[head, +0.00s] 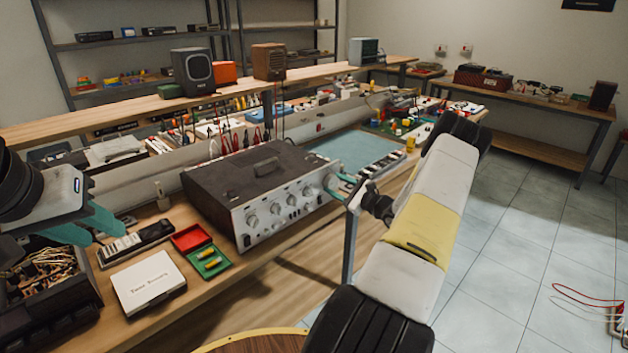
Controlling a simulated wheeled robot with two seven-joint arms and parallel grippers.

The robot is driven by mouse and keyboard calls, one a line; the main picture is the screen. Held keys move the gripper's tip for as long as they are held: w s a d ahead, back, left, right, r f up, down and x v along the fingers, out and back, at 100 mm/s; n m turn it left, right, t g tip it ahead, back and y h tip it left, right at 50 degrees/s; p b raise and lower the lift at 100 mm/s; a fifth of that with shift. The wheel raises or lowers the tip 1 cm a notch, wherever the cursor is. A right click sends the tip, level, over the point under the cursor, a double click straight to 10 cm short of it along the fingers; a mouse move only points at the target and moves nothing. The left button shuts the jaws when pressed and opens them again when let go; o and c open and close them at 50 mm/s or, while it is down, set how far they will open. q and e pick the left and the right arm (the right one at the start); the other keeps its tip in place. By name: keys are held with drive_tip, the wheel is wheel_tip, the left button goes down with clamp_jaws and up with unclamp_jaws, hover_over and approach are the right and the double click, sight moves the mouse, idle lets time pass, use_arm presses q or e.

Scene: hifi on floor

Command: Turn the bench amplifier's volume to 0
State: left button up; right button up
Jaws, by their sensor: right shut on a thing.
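The bench amplifier (240,178) is a wide dark-topped box with a silver front panel, standing on the wooden bench. Several round knobs (291,200) run along its front. My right gripper (338,189) has teal fingers at the right end of this panel. It is shut on a knob there; the fingers cover most of that knob, and its pointer and the scale marks cannot be read. My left gripper (104,232) is at the left, over the bench, with its teal fingers apart and empty, clear of the amplifier.
Left of the amplifier are a red tray (190,237), a green tray (210,263) and a white box (149,282). A blue mat (355,151) lies beyond it. A raised shelf (130,107) carries speakers. A round stool (250,342) stands in front. The tiled floor at right is mostly free.

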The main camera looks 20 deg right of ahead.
drive_tip(key=n, duration=0.4)
drive_tip(key=shift+d+n, duration=0.1)
drive_tip(key=shift+n, duration=0.2)
drive_tip(key=n, duration=0.4)
drive_tip(key=shift+n, duration=0.3)
drive_tip(key=o, duration=1.4)
drive_tip(key=shift+r, duration=0.1)
drive_tip(key=shift+c, duration=0.2)
drive_tip(key=v, duration=0.7)
drive_tip(key=shift+s, duration=0.4)
drive_tip(key=shift+d, duration=0.15)
